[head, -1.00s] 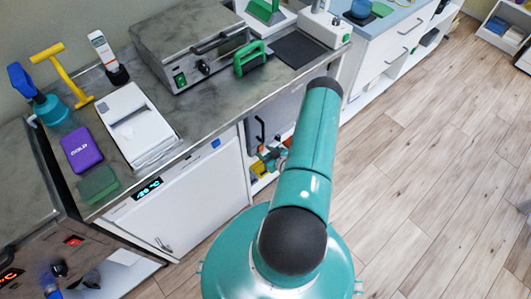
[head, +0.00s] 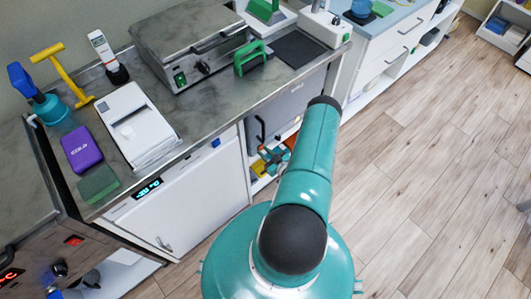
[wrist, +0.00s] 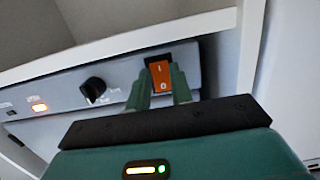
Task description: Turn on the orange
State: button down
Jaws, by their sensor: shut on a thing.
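In the wrist view, an orange rocker switch (wrist: 161,76) marked I and 0 sits in a black frame on a grey control panel (wrist: 125,80). My gripper (wrist: 162,88) has its two green fingers on either side of the switch, shut on it. I cannot tell which side of the rocker is pressed in. In the head view my arm reaches toward the cabinet under the counter, and I cannot make out the switch there.
A white shelf edge (wrist: 120,47) runs just above. In the head view the counter (head: 215,120) carries several devices, and the wooden floor (head: 430,170) at right is clear.

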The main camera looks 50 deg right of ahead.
jog(key=c, duration=1.2)
grip_release()
jog(key=shift+c, duration=0.2)
jog(key=s+a+r, duration=0.1)
jog(key=s, duration=1.2)
jog(key=shift+s+a+r, duration=0.25)
jog(key=shift+s+r, duration=0.05)
jog(key=shift+r, duration=0.1)
jog(key=shift+a, duration=0.1)
